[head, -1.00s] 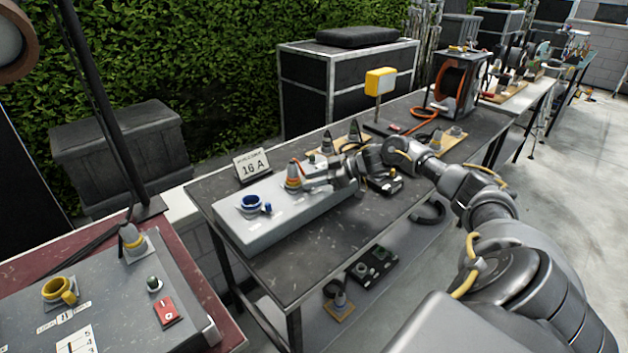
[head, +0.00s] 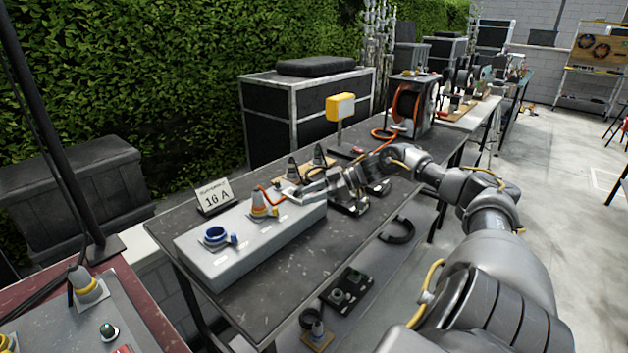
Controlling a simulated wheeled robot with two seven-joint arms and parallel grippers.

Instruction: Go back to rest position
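My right arm comes in from the lower right over the dark workbench (head: 290,265). My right gripper (head: 290,194) is above the right part of a light grey box (head: 240,250) on that bench. Its fingers point left, just right of a grey and orange connector (head: 262,205) standing on the box. I cannot tell whether the fingers touch it or how far they are open. A blue ring-shaped socket (head: 215,237) sits on the box's left part. My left gripper is not in view.
A "16 A" sign (head: 214,196) stands behind the box. A yellow box on a post (head: 340,107) and an orange cable reel (head: 408,105) are farther back. A red-topped table (head: 140,300) is at lower left. Open concrete floor (head: 570,180) lies to the right.

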